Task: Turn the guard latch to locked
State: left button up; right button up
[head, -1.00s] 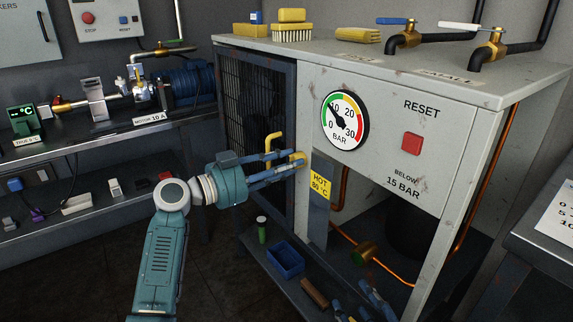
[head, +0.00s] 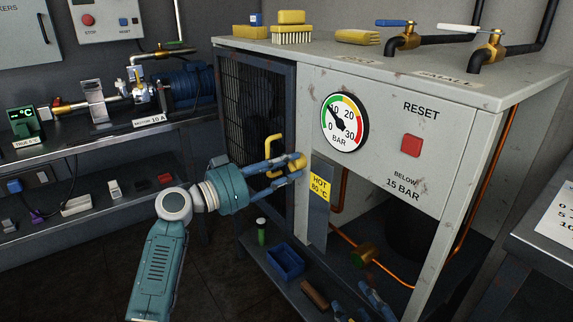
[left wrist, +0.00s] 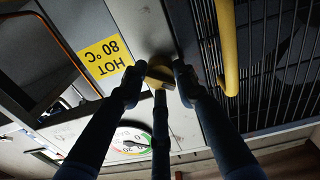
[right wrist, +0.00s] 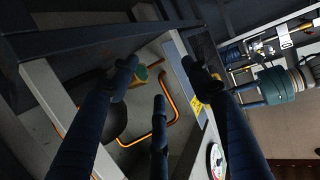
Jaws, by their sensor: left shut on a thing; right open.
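The guard latch (head: 299,160) is a small yellow knob at the front edge of the mesh guard, beside the grey cabinet front. It also shows in the left wrist view (left wrist: 160,72). My left gripper (head: 295,168) is shut on it, with fingers on either side; they partly hide it, and I cannot read its exact angle. The mesh guard (head: 249,110) looks closed and has a yellow bar handle (head: 268,143), which also shows in the left wrist view (left wrist: 229,45). My right gripper (right wrist: 160,82) is open and empty in its wrist view, over the cabinet's open lower bay.
A yellow "HOT 80 °C" label (head: 320,186) is just below and right of the latch. A pressure gauge (head: 344,121) and red reset button (head: 411,145) are on the cabinet front. A blue bin (head: 285,262) stands on the low shelf. Copper pipe (head: 375,270) crosses the open bay.

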pick_arm(q)
jog(key=n+p, duration=0.2)
jog(key=n, duration=0.2)
jog(key=n+p, duration=0.2)
jog(key=n, duration=0.2)
jog(key=shift+s+f+n+t, duration=0.1)
jog(key=shift+f+n+t, duration=0.1)
jog(key=shift+n+t, duration=0.15)
pick_arm(e)
jog(key=s+d+f+g+h, duration=0.1)
jog(key=s+d+f+g, duration=0.2)
jog(key=s, duration=0.6)
jog(key=s+d+f+g+h, duration=0.1)
jog(key=s+d+f+g, duration=0.2)
jog(key=s+f+g, duration=0.4)
notch_tip(320, 180, down, 4)
jog(key=shift+s+d+r+m+g+h, duration=0.3)
jog(key=shift+s+h, duration=0.1)
jog(key=shift+s, duration=0.85)
pick_arm(q)
jog(key=o, duration=0.9)
jog(key=shift+c, duration=0.2)
jog(key=shift+o, duration=1.4)
jog(key=shift+r, duration=0.1)
jog(key=r+v, duration=0.1)
jog(key=v, duration=1.1)
jog(key=shift+f, duration=0.4)
